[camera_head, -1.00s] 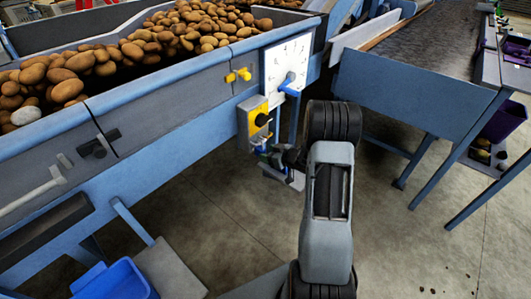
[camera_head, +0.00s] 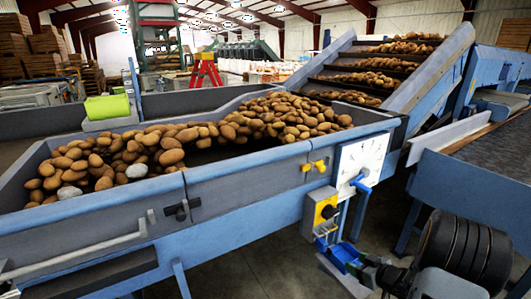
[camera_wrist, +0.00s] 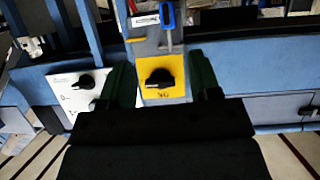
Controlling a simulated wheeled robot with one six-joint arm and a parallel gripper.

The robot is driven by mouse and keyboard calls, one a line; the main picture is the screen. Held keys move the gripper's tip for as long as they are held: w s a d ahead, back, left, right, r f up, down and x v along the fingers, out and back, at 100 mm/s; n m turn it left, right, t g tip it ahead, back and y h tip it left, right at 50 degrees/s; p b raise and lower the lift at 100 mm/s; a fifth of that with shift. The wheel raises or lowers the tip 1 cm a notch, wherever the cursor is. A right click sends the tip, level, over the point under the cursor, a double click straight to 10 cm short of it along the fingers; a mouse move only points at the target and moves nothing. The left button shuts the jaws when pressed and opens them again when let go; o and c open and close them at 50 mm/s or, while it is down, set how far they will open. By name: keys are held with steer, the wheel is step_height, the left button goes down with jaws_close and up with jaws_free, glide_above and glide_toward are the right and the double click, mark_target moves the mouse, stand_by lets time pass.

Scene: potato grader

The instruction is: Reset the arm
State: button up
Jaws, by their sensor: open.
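My gripper (camera_wrist: 163,72) is open, its two dark green fingers apart on either side of the yellow switch box (camera_wrist: 163,94) in the wrist view. Nothing shows held between them. The box's black knob faces the camera. In the head view my gripper (camera_head: 344,260) is low at the right of centre, just below the yellow switch box (camera_head: 320,213); my arm's dark joint is at the lower right. Whether a finger touches the box I cannot tell.
A white dial panel (camera_head: 361,160) is beside the box on the blue hopper frame (camera_head: 240,220). The hopper holds many potatoes (camera_head: 250,120). An inclined conveyor (camera_head: 385,65) stands behind, and another blue machine (camera_head: 470,190) is at the right. A red stepladder (camera_head: 206,70) stands far back.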

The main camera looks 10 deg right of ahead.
steer(key=s+d+f+m+g+h, duration=0.3)
steer(key=s+d+g+h, duration=0.1)
steer(key=d+h, duration=0.25)
steer(key=s+r+m+g+h+p, duration=0.2)
steer(key=s+r+m+g+p, duration=0.1)
steer(key=r, duration=0.2)
steer(key=s+a+r+y+p, duration=0.1)
steer(key=s+a+r+p, duration=0.2)
steer(key=a+r, duration=0.5)
steer(key=s+a+r+y+p, duration=0.1)
steer(key=s+a+r+p, duration=0.2)
steer(key=a+r+p, duration=0.3)
steer(key=s+a+r+n+g+y+p, duration=0.1)
steer(key=s+a+r+p, duration=0.2)
steer(key=a+r, duration=0.9)
step_height(320, 180, up, 5)
steer(key=shift+f+y+p, duration=0.15)
steer(key=shift+y+p, duration=0.2)
steer(key=shift+p, duration=0.55)
steer(key=shift+s, duration=0.1)
